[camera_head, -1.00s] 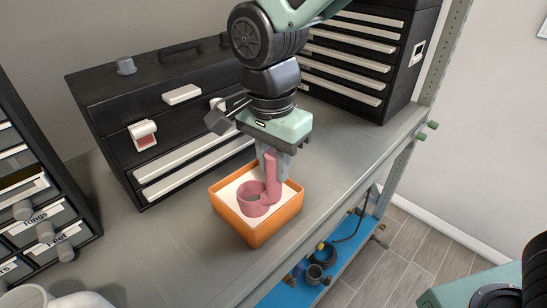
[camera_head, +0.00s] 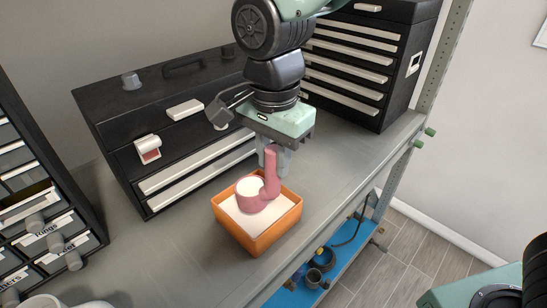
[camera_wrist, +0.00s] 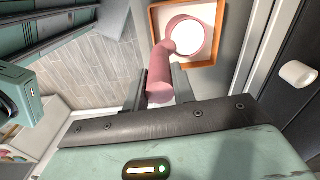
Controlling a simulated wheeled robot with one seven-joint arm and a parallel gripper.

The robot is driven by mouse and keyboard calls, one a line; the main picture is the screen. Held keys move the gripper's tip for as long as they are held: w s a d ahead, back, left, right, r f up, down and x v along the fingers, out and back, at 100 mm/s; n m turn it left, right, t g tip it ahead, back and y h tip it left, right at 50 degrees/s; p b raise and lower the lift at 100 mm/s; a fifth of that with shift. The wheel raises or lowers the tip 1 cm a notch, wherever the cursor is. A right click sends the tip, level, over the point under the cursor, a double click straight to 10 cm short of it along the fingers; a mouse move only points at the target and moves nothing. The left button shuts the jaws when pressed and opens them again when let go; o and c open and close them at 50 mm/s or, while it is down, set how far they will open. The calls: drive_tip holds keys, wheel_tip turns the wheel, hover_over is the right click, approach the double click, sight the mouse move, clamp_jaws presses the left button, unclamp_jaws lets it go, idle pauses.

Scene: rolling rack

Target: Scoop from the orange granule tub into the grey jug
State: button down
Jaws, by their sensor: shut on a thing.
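My gripper (camera_head: 276,160) is shut on the handle of a pink scoop (camera_head: 272,187), pointing down. The scoop's round cup is level over the orange tub (camera_head: 262,238) and looks full of white granules. The wrist view also shows the pink scoop (camera_wrist: 160,80), with white filling its cup. White granules (camera_head: 245,222) cover the tub's inside. I cannot tell how far the cup is above them. A pale grey-white vessel (camera_head: 45,301), which looks like the jug, is cut off at the lower left edge of the head view; its opening is not clear.
A black toolbox (camera_head: 160,130) stands behind the tub, and a black drawer cabinet (camera_head: 355,50) at the back right. A labelled drawer unit (camera_head: 45,225) is at left. The grey bench (camera_head: 165,255) is clear between the tub and the vessel. The bench edge runs right of the tub.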

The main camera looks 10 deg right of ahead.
drive_tip(key=shift+t+y, duration=0.3)
drive_tip(key=shift+r+p, duration=2.75)
drive_tip(key=shift+r, duration=1.5)
drive_tip(key=c, duration=1.7)
unclamp_jaws()
drive_tip(key=c, duration=0.5)
drive_tip(key=c, duration=2.2)
unclamp_jaws()
